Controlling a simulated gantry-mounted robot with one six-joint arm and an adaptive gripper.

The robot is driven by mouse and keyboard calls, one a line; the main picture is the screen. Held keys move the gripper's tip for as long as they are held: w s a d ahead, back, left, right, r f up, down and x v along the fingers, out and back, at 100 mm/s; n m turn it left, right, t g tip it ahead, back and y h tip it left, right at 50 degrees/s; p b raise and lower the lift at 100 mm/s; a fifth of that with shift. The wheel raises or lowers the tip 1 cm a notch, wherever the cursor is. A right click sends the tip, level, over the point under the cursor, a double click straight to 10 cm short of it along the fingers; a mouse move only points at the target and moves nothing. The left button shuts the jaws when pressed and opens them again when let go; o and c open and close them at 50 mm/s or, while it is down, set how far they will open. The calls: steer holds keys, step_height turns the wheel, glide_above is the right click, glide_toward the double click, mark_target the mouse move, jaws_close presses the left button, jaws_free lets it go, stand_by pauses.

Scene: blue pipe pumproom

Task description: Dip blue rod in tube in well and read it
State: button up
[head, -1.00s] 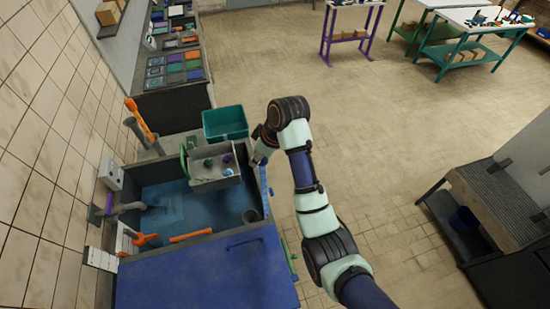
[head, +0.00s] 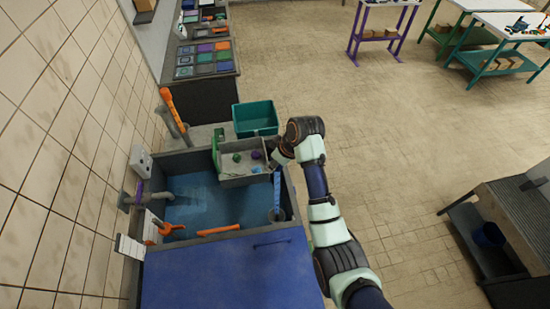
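The well is an open grey-walled basin with a blue inside (head: 200,196), left of my arm. A grey tube (head: 276,214) stands in its near right corner. The blue rod (head: 277,190) hangs roughly upright above the tube, its lower end at the tube's mouth. I cannot tell whether the tip is inside. My gripper (head: 279,166) is at the rod's upper end and appears shut on it; the fingers are small and partly hidden by my wrist. No reading on the rod can be made out.
A grey tray (head: 231,180) with small coloured items sits across the well's far side. A teal bin (head: 256,118) is behind it. A blue lid (head: 228,270) covers the near part.

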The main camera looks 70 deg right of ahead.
mark_target(277, 191)
step_height(277, 191, down, 35)
steer(key=b, duration=2.2)
steer(key=shift+r+b, duration=0.2)
steer(key=shift+b, duration=0.1)
stand_by(0.4)
step_height(277, 191, up, 11)
steer(key=p, duration=1)
